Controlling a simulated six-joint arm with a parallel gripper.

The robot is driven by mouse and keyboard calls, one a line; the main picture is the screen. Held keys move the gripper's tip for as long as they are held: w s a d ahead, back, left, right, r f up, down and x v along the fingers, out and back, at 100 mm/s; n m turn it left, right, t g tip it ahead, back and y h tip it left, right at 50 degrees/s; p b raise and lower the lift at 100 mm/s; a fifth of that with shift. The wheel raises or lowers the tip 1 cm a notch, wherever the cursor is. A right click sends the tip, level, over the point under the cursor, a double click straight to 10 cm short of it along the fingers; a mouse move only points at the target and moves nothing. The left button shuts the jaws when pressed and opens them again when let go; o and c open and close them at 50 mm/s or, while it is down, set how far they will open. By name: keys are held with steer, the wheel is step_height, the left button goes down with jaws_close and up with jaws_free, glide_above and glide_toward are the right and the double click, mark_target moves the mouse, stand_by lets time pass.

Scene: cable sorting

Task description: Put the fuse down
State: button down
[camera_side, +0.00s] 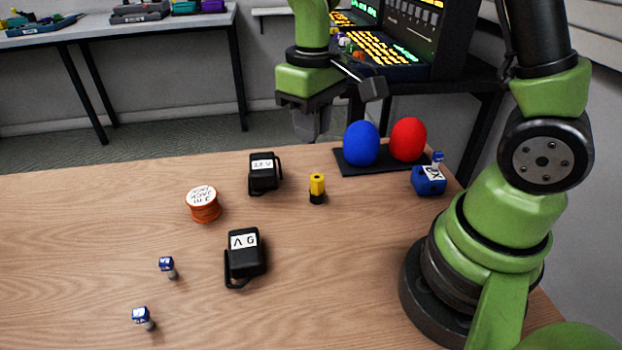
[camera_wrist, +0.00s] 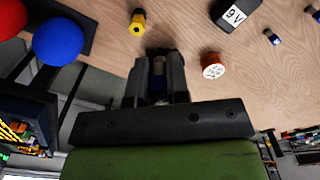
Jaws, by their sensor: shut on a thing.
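My gripper (camera_side: 312,138) hangs beyond the far edge of the wooden table in the side view, fingers pointing down. In the wrist view my gripper (camera_wrist: 158,58) is shut on a small fuse (camera_wrist: 158,84) with a blue part and a greyish end. The held fuse cannot be made out in the side view. Two similar small blue-and-grey pieces, one upper (camera_side: 168,267) and one lower (camera_side: 143,318), stand on the table at the front left.
A yellow-and-black cylinder (camera_side: 317,188) stands near the far edge. Blue (camera_side: 361,144) and red (camera_side: 408,139) rounded objects rest on a black base. Two black adapters, far (camera_side: 264,182) and near (camera_side: 245,263), and an orange spool (camera_side: 204,210) lie left. Clear wood separates them.

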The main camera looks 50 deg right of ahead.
steer(key=shift+a+r, duration=0.1)
steer(key=shift+a, duration=0.05)
steer(key=s+d+f+m, duration=0.1)
steer(key=s+d+m, duration=0.2)
steer(key=d+m, duration=0.5)
steer(key=m, duration=1.5)
glide_above(427, 176)
step_height(427, 176, down, 8)
steer(key=shift+r, duration=0.1)
steer(key=shift+f, duration=2.5)
steer(key=shift+f+n, duration=0.15)
steer(key=shift+n, duration=0.15)
steer(key=c, duration=1.1)
jaws_free()
